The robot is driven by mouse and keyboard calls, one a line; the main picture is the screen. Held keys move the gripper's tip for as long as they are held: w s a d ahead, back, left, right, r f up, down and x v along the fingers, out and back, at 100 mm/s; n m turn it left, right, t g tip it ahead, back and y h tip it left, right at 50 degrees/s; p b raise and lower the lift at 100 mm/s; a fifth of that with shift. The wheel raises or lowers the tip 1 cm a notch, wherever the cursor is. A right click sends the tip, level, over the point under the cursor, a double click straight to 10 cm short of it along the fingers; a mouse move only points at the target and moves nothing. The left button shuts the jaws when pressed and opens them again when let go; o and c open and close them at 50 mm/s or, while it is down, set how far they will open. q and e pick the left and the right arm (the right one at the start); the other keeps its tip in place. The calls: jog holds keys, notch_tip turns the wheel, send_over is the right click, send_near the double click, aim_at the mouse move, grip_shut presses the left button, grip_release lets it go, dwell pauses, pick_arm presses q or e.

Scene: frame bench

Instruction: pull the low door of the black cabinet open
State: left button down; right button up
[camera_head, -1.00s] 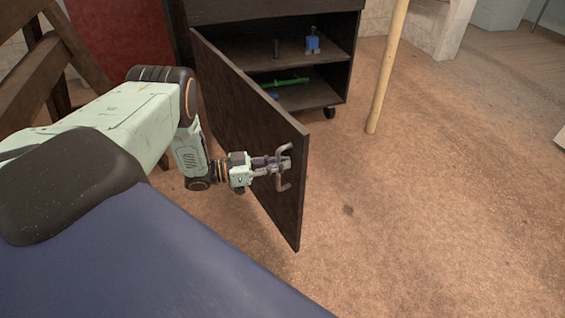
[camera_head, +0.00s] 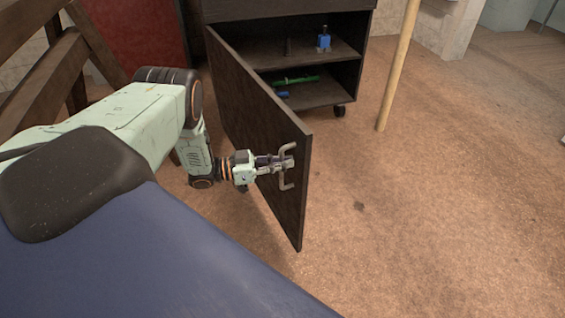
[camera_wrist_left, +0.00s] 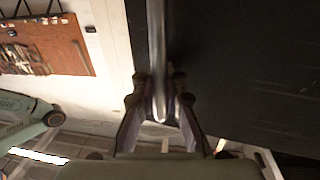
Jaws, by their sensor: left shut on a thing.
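The black cabinet (camera_head: 290,10) stands at the back, and its low door (camera_head: 255,130) is swung wide open toward me, showing two shelves inside. A metal bar handle (camera_head: 287,183) is on the door near its free edge. My left gripper (camera_head: 284,163) is shut on this handle. In the left wrist view the fingers (camera_wrist_left: 160,105) close around the handle bar (camera_wrist_left: 156,45), with the dark door (camera_wrist_left: 240,70) to the right. My right gripper is not in view.
A blue item (camera_head: 323,40) stands on the upper shelf and a green one (camera_head: 297,79) lies on the lower shelf. A wooden pole (camera_head: 398,65) stands right of the cabinet. A wooden frame (camera_head: 55,50) is at left. The floor (camera_head: 430,220) at right is clear.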

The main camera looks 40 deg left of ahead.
pick_arm(q)
jog(key=shift+w+a+r, duration=0.15)
jog(key=shift+w+a, duration=0.05)
jog(key=c, duration=1.7)
grip_release()
jog(key=shift+o, duration=0.2)
jog(key=shift+s, duration=0.15)
jog(key=v, duration=1.2)
jog(key=shift+d, duration=0.1)
